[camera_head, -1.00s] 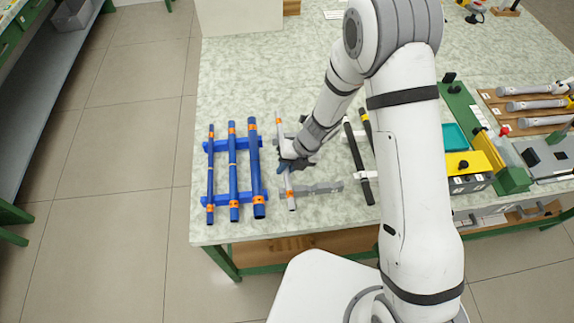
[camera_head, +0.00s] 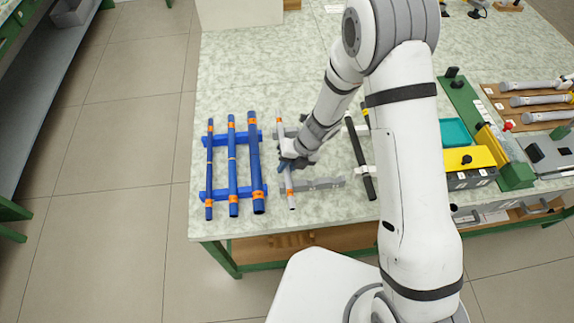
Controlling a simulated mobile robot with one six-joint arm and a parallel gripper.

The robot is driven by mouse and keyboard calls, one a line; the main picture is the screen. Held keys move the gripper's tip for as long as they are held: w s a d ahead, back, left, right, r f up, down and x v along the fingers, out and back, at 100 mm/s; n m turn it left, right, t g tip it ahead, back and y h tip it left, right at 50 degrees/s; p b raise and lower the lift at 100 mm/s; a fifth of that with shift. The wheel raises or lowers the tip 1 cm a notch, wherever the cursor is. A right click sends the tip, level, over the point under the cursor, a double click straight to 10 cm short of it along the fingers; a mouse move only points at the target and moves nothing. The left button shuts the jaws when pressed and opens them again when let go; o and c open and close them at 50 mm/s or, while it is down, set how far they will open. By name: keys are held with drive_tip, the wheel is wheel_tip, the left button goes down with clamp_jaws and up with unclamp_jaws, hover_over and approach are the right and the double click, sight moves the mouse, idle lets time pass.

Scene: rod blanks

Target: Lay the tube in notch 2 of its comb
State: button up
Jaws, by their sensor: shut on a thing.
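A thin grey tube (camera_head: 291,193) with orange bands runs front to back, just right of the blue rods. My gripper (camera_head: 286,164) is shut on it near its middle. A grey comb (camera_head: 325,183) lies on the table, its near bar reaching right from under the tube. Its far bar is mostly hidden behind my arm. The tube crosses the left end of the comb; I cannot tell whether it rests in a notch or hangs just above. Notch numbers are too small to read.
On the left, blue rods with orange bands lie on a blue comb (camera_head: 221,197). On the right, black rods (camera_head: 359,158) lie on white supports. Farther right stand a green fixture (camera_head: 515,173) with a yellow block and a wooden rack of grey cylinders.

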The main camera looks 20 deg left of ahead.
drive_tip(key=shift+f, duration=0.45)
drive_tip(key=o, duration=0.8)
drive_tip(key=shift+o, duration=0.2)
drive_tip(key=shift+r, duration=0.15)
drive_tip(key=v, duration=0.7)
drive_tip(key=shift+r, duration=0.25)
drive_tip(key=shift+w+d, duration=0.1)
